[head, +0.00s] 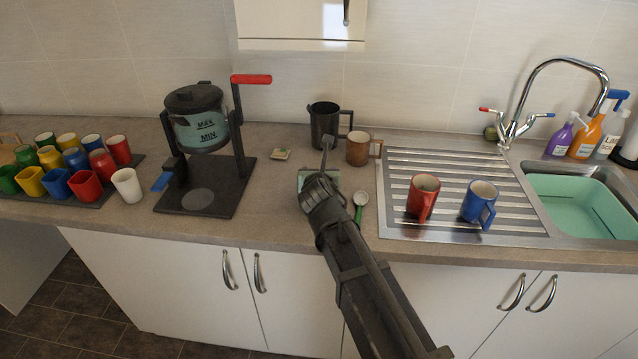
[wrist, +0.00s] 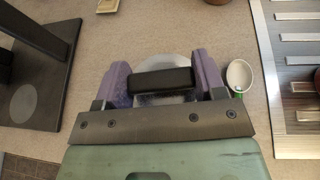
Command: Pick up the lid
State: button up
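In the wrist view, the lid is a pale, round disc (wrist: 168,61) with a black bar handle (wrist: 160,81) across it, lying over the counter. My gripper (wrist: 163,77) has its purple fingers wide apart, one at each end of the handle. The ends of the handle appear level with the inner finger faces. I cannot tell whether the fingers press on it. In the head view, my gripper (head: 314,187) is low over the counter, and my arm hides most of what lies beneath it.
A green-handled spoon (wrist: 239,77) lies just right of the lid. A black mug (head: 323,128) and brown mug (head: 358,150) stand behind. The metal drainer (head: 405,165) with a red and a blue mug is to the right. The black kettle stand (head: 230,185) is to the left.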

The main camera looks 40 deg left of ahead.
jog(key=c, duration=0.4)
